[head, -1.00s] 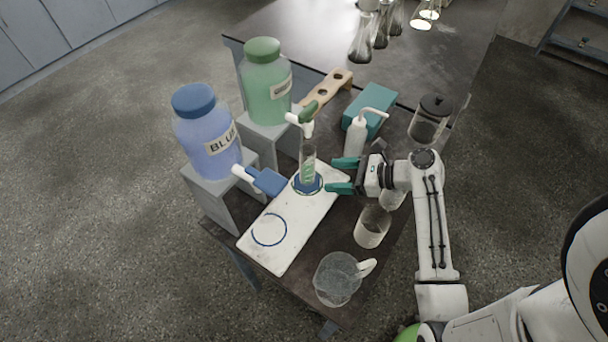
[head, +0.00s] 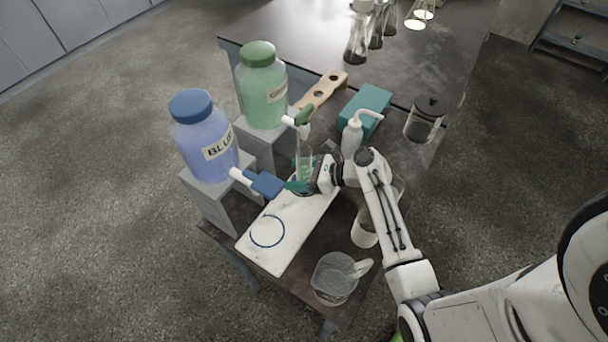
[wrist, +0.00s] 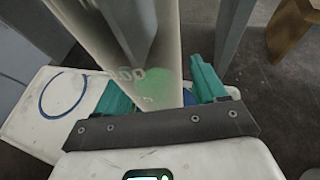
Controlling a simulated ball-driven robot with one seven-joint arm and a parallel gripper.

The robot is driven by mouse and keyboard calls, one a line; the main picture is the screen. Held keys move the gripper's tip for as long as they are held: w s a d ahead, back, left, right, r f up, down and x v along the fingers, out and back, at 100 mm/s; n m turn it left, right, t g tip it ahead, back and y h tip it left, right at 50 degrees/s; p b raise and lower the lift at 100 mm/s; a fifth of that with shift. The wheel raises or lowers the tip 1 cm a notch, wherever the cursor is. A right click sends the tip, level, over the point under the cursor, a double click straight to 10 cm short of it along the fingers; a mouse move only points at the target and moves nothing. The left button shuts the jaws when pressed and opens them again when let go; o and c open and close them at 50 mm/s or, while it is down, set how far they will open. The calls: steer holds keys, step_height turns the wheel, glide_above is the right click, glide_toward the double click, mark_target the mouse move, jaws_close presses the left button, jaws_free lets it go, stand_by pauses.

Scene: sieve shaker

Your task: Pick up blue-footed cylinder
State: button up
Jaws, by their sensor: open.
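The blue-footed cylinder (head: 305,160) is a tall clear tube standing upright on the white board (head: 300,225), below the green jar's tap. In the wrist view the cylinder (wrist: 140,45) shows large and close, with white markings, a green patch low down and a bit of its blue foot. My gripper (head: 307,173) is at the cylinder's lower part, in from the right. Its teal fingers are open, one on each side of the tube in the wrist view (wrist: 160,88). I cannot tell whether either finger touches the glass. My gripper hides most of the foot in the head view.
The blue jar (head: 205,140) and green jar (head: 262,90) stand on grey stands at the left; the blue tap (head: 266,184) sticks out near my fingers. A wash bottle (head: 351,138), a beaker (head: 364,230) and a jug (head: 335,280) stand right of the board.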

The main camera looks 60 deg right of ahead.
steer(key=c, duration=1.2)
steer(key=shift+s+r, duration=0.1)
steer(key=shift+r, duration=0.05)
